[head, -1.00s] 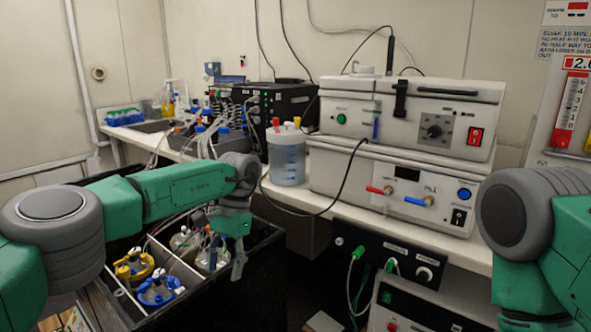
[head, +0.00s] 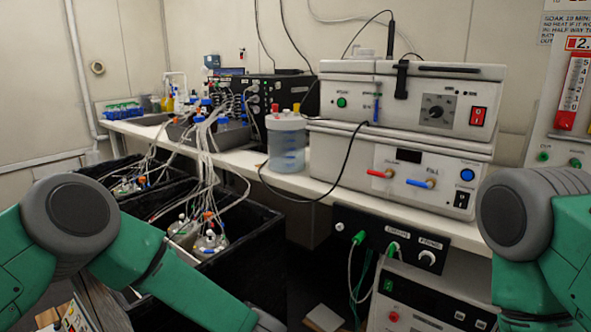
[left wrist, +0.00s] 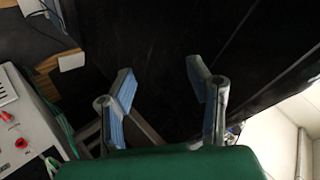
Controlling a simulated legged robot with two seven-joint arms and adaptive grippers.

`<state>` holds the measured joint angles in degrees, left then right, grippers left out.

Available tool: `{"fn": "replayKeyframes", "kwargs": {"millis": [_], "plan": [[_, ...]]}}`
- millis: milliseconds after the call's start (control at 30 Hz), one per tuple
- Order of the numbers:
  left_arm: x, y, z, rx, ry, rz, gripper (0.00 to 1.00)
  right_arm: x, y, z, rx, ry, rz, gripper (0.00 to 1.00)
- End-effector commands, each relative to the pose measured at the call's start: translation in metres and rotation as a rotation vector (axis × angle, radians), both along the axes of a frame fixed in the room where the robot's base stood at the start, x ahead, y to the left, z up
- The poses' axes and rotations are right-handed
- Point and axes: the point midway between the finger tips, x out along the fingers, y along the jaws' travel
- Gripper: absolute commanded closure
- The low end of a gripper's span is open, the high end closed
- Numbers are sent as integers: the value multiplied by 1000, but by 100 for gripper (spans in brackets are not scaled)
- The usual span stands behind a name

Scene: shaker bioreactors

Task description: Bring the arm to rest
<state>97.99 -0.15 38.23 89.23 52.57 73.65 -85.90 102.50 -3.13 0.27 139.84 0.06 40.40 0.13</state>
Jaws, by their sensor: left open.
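My left arm comes in from the left in the head view and points down to the bottom edge, so its gripper is out of that view. In the left wrist view my left gripper (left wrist: 160,92) is open and empty, its two blue-padded fingers spread apart. A black surface, likely the side of the black shaker box, lies behind the fingers. Only the grey and green joint of my right arm shows at the right edge of the head view; the right gripper is not seen.
The black box (head: 262,232) holds flasks (head: 208,243) with many tubes. A bench (head: 245,166) carries a blue-liquid container (head: 286,143) and stacked white instruments (head: 405,115). A controller panel (head: 390,240) hangs below. A white device (left wrist: 28,125) is at left in the wrist view.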

Motion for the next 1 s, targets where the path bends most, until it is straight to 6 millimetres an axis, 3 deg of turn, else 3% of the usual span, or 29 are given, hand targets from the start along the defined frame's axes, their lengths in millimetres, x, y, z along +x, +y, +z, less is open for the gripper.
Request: {"fn": "replayKeyframes", "kwargs": {"millis": [33,100,200,300,500,600,767,1000], "plan": [[-23,2,-30,-49,-7,-65,54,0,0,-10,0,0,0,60],[-58,7,-63,-147,9,-130,54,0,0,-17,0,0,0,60],[-120,24,-105,-289,104,-170,54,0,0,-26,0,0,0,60],[-187,49,-133,-403,240,-145,54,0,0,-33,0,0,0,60],[-310,101,-149,-537,513,23,54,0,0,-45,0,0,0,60],[-351,119,-145,-564,602,111,54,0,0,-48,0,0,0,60],[-382,132,-139,-578,668,189,54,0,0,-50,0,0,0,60],[-385,133,-138,-581,674,200,54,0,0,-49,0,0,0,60]]}}
